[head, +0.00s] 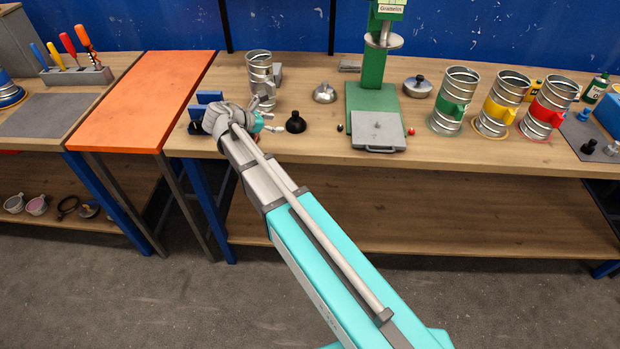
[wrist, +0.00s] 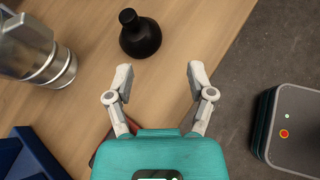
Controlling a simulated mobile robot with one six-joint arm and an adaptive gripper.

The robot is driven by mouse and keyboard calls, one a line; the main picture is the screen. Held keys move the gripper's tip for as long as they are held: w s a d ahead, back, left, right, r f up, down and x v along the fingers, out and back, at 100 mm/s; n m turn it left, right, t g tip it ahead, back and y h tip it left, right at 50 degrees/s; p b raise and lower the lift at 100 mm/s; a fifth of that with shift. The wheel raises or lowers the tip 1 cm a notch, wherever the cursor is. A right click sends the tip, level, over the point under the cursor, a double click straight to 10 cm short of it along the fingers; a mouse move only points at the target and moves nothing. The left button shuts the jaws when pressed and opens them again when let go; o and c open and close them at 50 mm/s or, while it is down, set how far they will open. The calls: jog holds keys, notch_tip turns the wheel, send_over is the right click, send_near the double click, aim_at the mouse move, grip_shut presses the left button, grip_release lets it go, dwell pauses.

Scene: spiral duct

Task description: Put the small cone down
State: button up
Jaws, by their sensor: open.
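A small black cone (head: 295,123) with a knob-like top stands upright on the wooden workbench (head: 330,140). It also shows in the wrist view (wrist: 140,38), just beyond the fingertips. My gripper (wrist: 160,74) is open, with its two fingers spread apart and nothing between them. The cone is ahead of the fingers, slightly left of their middle, and apart from them. In the head view my gripper (head: 268,123) is low over the bench, left of the cone, partly hidden by my arm.
A silver spiral duct (head: 260,75) stands behind my gripper; it is at left in the wrist view (wrist: 35,50). A blue holder (wrist: 30,158) is near it. A silver dome (head: 325,93) and a green press (head: 372,80) stand to the right. Bench between cone and press is mostly clear.

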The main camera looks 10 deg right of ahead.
jog(key=s+d+f+m+g+y, duration=0.1)
jog(key=s+d+f+m+y, duration=0.1)
jog(key=s+m, duration=0.5)
jog(key=s+d+f+m+g+y, duration=0.2)
jog(key=s+d+f+m+y, duration=0.1)
jog(key=s+f+m+y, duration=0.1)
jog(key=s+d+f+m+g+y, duration=0.1)
jog(key=s+d+f+m+y, duration=0.2)
jog(key=s+m, duration=0.6)
jog(key=shift+s+f+m+g+y, duration=0.15)
jog(key=shift+s+m+g+y, duration=0.2)
jog(key=shift+s+y, duration=0.6)
jog(key=shift+r+p, duration=0.6)
